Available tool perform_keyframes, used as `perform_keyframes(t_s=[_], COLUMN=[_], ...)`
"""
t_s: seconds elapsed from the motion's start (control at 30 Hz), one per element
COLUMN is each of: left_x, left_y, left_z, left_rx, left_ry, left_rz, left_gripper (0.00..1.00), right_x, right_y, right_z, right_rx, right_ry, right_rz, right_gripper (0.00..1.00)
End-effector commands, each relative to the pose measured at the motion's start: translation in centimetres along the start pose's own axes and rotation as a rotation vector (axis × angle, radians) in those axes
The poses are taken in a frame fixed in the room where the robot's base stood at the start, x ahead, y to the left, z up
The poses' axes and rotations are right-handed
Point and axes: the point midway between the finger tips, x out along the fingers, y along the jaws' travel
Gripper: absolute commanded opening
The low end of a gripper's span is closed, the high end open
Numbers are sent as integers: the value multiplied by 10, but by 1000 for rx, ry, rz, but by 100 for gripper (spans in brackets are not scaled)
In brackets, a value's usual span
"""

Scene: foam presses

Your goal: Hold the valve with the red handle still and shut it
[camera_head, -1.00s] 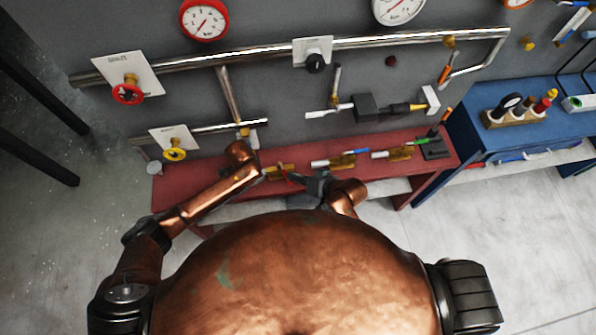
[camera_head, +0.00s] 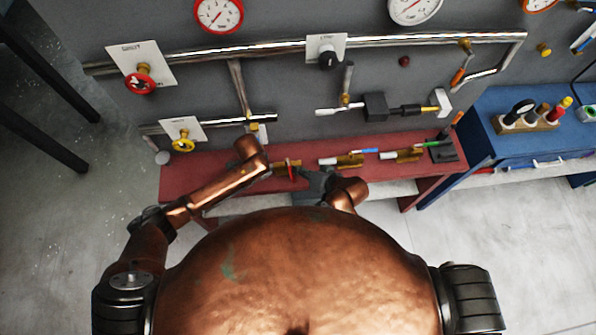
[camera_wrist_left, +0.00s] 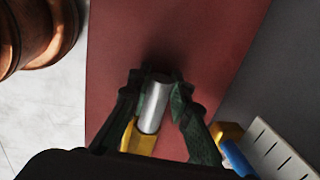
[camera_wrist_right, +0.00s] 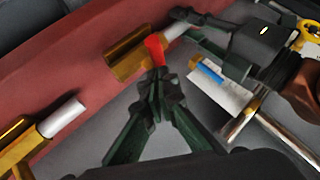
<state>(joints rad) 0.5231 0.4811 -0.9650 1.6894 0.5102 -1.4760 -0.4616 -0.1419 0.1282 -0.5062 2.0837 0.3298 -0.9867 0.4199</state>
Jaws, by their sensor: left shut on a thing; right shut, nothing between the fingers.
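The valve with the red handle (camera_head: 284,169) lies on the red bench, a brass body with a silver pipe stub. In the right wrist view its brass body (camera_wrist_right: 128,62) shows, with the red handle (camera_wrist_right: 155,50) standing roughly crosswise to the body. My left gripper (camera_wrist_left: 158,88) is shut on the valve's silver stub (camera_wrist_left: 154,106). My right gripper (camera_wrist_right: 158,82) is shut and empty, its fingertips right at the handle's end; whether they touch it I cannot tell. In the head view my right gripper (camera_head: 312,182) is just right of the valve; my left fingers are mostly hidden there.
Two more brass valves, one with a blue handle (camera_head: 348,160) and one with a green handle (camera_head: 405,155), lie further right on the red bench (camera_head: 190,175). Pipes (camera_head: 270,47) with wheel valves run along the wall behind. A blue bench (camera_head: 490,165) stands at right.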

Motion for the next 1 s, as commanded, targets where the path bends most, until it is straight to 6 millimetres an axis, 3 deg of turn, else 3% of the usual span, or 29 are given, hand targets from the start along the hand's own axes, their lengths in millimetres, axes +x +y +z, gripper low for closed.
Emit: perform_keyframes(t_s=[0.27, 0.7, 1.0], left_x=[0, 0, 0], left_y=[0, 0, -1], left_z=[0, 0, 0], left_rx=[0, 0, 0], left_ry=[1, 1, 1], left_rz=[-1, -1, -1], left_gripper=[0, 0, 0], right_x=[-4, -77, -100], right_y=[0, -2, -3], right_z=[0, 3, 3], right_rx=[-1, -1, 0], right_ry=[1, -1, 0], right_rz=[0, 0, 1], right_gripper=[0, 0, 0])
